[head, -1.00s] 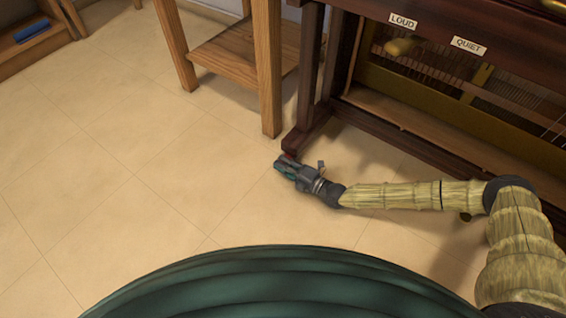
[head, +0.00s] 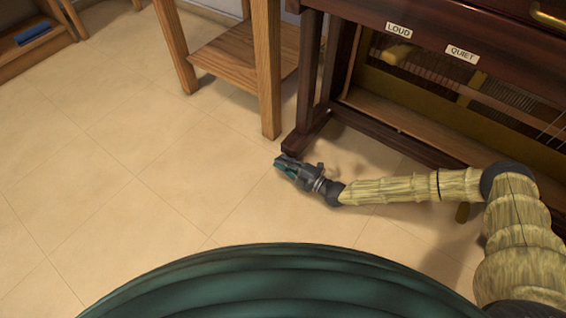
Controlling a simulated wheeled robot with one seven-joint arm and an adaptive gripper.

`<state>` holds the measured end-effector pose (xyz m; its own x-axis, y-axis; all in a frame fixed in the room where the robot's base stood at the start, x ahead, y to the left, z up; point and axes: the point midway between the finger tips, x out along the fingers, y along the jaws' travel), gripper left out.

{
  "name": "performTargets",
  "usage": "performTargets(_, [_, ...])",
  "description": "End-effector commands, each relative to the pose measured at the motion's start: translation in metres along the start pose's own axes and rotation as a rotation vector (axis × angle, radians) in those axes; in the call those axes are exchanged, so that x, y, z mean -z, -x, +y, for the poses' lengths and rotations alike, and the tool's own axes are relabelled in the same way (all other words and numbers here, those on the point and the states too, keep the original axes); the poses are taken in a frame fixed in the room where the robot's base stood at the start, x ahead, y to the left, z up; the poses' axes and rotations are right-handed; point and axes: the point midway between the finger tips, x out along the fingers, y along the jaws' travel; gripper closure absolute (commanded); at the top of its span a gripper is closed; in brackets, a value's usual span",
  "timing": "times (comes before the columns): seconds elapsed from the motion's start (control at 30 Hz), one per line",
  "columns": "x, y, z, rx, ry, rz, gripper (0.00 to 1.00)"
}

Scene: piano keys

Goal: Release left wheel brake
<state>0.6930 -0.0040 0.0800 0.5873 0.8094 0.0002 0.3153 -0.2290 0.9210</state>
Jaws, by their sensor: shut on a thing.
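The dark brown upright piano (head: 470,25) stands at the upper right, and its left foot (head: 302,138) rests near the floor. My gripper (head: 281,163) is low over the floor, right at the front end of that foot. Its fingers are shut at the foot's tip, on what appears to be the left wheel brake. The brake and wheel are hidden by the fingers and too small to make out, so I cannot tell the brake's position.
A wooden table (head: 238,58) with a low shelf stands just left of the piano. A wooden shelf with a blue item (head: 33,32) is at the far upper left. LOUD (head: 398,29) and QUIET (head: 463,53) labels mark the piano. The tiled floor (head: 120,190) at left is clear.

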Motion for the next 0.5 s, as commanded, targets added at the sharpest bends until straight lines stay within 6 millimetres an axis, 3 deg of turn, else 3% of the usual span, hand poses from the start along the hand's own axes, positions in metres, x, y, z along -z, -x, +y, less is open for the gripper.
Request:
performTargets(0.17, [-0.0011,0.0,0.0008,-0.001,0.0,-0.002,1.0])
performTargets(0.2, [-0.0012,0.0,0.0007,-0.001,0.0,-0.002,0.86])
performTargets(0.3, [-0.001,0.0,0.0007,-0.001,0.0,-0.002,0.71])
performTargets(0.5, [-0.0007,-0.0001,0.0007,-0.001,0.001,-0.001,0.71])
